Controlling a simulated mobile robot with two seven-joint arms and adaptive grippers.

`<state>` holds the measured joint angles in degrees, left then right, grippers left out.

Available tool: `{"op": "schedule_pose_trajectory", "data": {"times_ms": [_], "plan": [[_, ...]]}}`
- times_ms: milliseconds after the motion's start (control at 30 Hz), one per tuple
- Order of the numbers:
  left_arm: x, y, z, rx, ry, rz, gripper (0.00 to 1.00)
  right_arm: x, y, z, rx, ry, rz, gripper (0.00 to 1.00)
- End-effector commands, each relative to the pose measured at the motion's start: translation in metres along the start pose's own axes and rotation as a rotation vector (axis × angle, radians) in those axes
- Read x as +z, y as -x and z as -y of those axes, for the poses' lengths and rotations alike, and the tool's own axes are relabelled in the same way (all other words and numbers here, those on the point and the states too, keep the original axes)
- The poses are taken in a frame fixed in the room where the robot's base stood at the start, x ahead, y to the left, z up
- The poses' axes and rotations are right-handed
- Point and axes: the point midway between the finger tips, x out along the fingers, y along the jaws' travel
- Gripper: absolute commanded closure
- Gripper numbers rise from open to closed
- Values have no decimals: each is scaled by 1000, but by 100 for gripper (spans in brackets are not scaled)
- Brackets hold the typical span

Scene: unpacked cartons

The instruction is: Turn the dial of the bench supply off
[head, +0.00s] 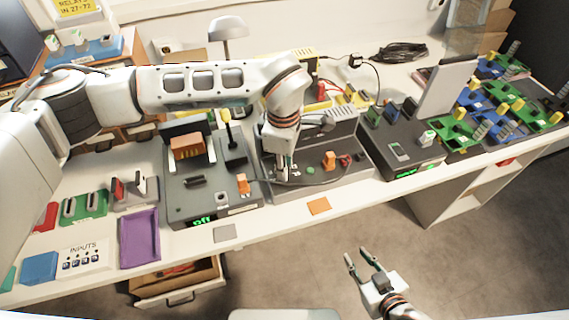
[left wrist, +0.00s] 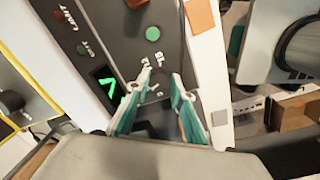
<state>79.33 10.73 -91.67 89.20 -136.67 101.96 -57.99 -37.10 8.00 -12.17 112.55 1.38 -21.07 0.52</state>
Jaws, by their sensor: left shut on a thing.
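The bench supply is the grey unit with a sloped panel (head: 335,150) at the middle of the bench. My left gripper (head: 281,172) reaches down onto this panel. In the left wrist view, its fingertips (left wrist: 162,77) are shut around the small dark dial (left wrist: 158,90), which the fingers partly hide. My right gripper (head: 358,254) is open and empty, in front of the bench.
A similar grey unit (head: 185,208) with a green "Off" display stands left. Another dark unit (head: 398,155) stands right. A purple tray (head: 140,238), an orange square (head: 318,206) and a grey square (head: 224,233) lie near the front edge. An open drawer (head: 180,284) juts out below.

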Motion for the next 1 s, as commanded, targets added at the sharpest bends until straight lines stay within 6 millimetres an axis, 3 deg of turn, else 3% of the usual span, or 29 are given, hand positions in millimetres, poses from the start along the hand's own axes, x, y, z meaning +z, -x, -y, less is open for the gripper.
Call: {"op": "schedule_pose_trajectory", "data": {"times_ms": [367,1000], "plan": [[0,1,0,1,123,-7,99,0,1,0,0,1,4,74],[1,1,-2,1,704,-37,99,-13,5,-2,2,2,-10,74]]}}
